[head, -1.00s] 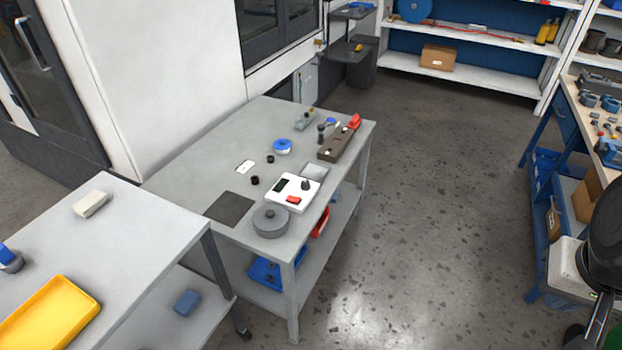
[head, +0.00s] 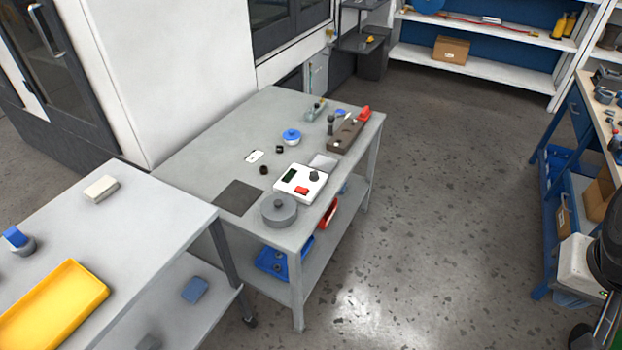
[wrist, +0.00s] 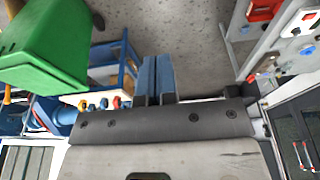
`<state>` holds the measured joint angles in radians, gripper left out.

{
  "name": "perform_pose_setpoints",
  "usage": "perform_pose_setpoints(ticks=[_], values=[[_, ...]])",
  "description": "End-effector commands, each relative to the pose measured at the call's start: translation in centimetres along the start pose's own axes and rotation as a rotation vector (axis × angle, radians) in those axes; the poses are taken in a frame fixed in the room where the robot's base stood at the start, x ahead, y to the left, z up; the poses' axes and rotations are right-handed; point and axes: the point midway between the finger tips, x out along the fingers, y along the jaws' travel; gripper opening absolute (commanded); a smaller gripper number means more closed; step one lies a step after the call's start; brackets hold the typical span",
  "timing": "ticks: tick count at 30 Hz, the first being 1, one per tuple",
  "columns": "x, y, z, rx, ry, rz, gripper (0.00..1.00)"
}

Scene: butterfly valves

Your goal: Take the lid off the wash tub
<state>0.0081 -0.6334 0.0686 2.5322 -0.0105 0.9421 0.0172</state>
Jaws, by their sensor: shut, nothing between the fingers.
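A grey round tub (head: 279,213) stands at the front corner of the grey middle table. Its round grey lid (head: 279,204) with a small knob is on top; it looks like the wash tub. My gripper (wrist: 157,62) shows in the wrist view with its two blue fingers together and nothing between them. It is over the floor, well away from the tub. In the head view only part of my dark arm shows at the lower right edge, and the gripper is hidden or out of frame.
A white device (head: 301,183) stands close behind the tub, and a dark mat (head: 238,198) lies to its left. A blue-topped round item (head: 291,137) is farther back. A yellow tray (head: 52,308) lies on the left table. The floor right of the middle table is clear.

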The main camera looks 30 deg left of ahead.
Motion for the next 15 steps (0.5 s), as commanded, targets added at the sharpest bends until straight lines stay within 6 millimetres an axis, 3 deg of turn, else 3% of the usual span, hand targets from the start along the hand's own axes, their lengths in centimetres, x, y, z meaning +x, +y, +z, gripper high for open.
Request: perform_pose_setpoints(ticks=[3,15], values=[[0.0,0.0,0.0,0.0,0.0,0.0,0.02],[0.0,0.0,0.0,0.0,0.0,0.0,0.61]])
